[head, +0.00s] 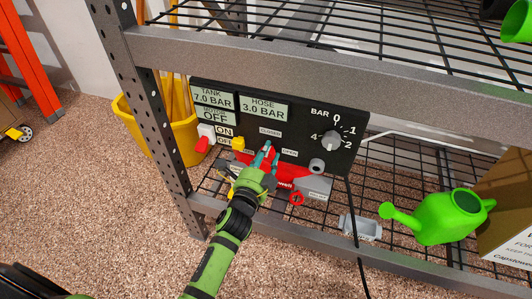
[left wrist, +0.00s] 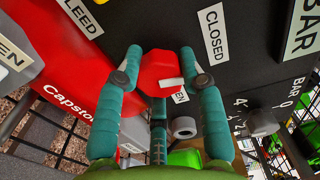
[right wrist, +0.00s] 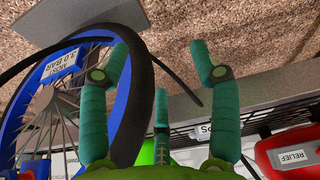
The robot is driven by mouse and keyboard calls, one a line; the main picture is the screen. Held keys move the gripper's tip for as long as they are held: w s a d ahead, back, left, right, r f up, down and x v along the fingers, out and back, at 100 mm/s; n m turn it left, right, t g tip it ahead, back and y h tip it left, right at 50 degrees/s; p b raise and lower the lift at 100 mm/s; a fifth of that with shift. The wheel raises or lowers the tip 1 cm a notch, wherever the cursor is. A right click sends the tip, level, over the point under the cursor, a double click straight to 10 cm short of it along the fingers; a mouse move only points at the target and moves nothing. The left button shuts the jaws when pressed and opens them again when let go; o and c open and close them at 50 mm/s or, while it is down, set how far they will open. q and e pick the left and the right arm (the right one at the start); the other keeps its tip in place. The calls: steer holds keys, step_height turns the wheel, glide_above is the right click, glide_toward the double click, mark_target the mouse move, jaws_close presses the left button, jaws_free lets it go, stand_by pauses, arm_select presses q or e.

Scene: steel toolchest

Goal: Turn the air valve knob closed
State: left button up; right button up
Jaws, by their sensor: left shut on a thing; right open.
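The red air valve knob (left wrist: 160,70) sits on the black panel (head: 335,165), with a white mark on its face. In the left wrist view the mark points right, between the CLOSED label (left wrist: 213,34) and a partly hidden label ending in "EN" (left wrist: 181,97). My left gripper (left wrist: 160,65) is shut on the knob, with teal fingers on both sides. In the head view the left gripper (head: 265,158) covers most of the knob, below the CLOSED label (head: 270,131) and left of the OPEN label (head: 289,152). My right gripper (right wrist: 158,65) is open, with nothing between its fingers.
The panel stands on a wire shelf with a grey front rail (head: 300,235). A red tank (head: 312,182) lies below the knob, and a grey regulator dial (head: 331,141) is to its right. A green watering can (head: 440,216) stands right. A blue-rimmed wheel (right wrist: 25,112) is beside my right gripper.

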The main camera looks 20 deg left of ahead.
arm_select(q)
steer(key=shift+d+f+n+p, duration=0.1)
steer(key=shift+d+n+p, duration=0.1)
steer(key=shift+n, duration=0.4)
steer(key=shift+d+n+p, duration=0.1)
steer(key=shift+n+p, duration=0.05)
steer(key=shift+n, duration=0.45)
arm_select(e)
steer(key=shift+s+f, duration=0.15)
steer(key=shift+f, duration=0.4)
steer(key=shift+s+f, duration=0.15)
steer(key=shift+f, duration=0.5)
arm_select(q)
steer(key=o, duration=0.9)
steer(key=shift+a, duration=0.15)
arm_select(e)
steer(key=shift+d, duration=0.1)
arm_select(q)
steer(key=shift+s, duration=0.2)
steer(key=s, duration=1.1)
steer(key=shift+s+a, duration=0.15)
steer(key=shift+s, duration=0.2)
